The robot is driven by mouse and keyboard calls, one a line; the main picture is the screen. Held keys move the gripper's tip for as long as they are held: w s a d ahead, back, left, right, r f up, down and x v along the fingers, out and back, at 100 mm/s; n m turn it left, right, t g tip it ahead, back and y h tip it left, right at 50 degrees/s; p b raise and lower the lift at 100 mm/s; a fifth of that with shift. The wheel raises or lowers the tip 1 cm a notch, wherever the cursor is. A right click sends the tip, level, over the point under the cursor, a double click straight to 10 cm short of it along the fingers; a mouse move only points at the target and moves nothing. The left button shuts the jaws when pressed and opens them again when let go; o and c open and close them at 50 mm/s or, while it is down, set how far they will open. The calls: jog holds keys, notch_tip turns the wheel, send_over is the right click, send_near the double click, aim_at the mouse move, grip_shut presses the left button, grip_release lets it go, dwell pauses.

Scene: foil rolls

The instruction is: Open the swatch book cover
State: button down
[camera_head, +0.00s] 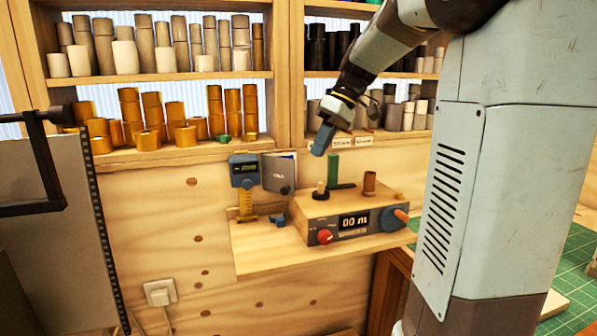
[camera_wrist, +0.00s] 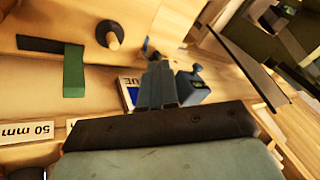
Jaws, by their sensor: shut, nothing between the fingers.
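The swatch book (camera_head: 280,173) appears to be the small grey booklet with a white-and-blue edge, standing against the wooden panel beside a blue gauge. I cannot tell how far its cover is open. In the wrist view a blue-and-white printed part (camera_wrist: 130,91) of it shows, partly hidden behind my fingers. My gripper (camera_head: 321,142) is shut and empty, pointing down above the wooden box, to the right of the book and apart from it in the head view. In the wrist view the closed fingers (camera_wrist: 157,85) overlap the book; whether they touch it cannot be told there.
The blue gauge (camera_head: 244,171) stands just left of the book. The wooden box (camera_head: 351,212) with a display, knobs, a green post (camera_head: 334,170) and short pegs sits on a small shelf (camera_head: 262,252). Shelves of foil rolls (camera_head: 152,108) fill the wall above.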

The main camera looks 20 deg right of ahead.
jog(key=n+g+y, duration=0.1)
jog(key=n+y, duration=0.1)
send_near(289, 188)
jog(key=v, duration=0.5)
jog(key=w, duration=0.1)
jog(key=shift+n, duration=0.3)
jog(key=x, duration=0.9)
jog(key=shift+f, duration=0.45)
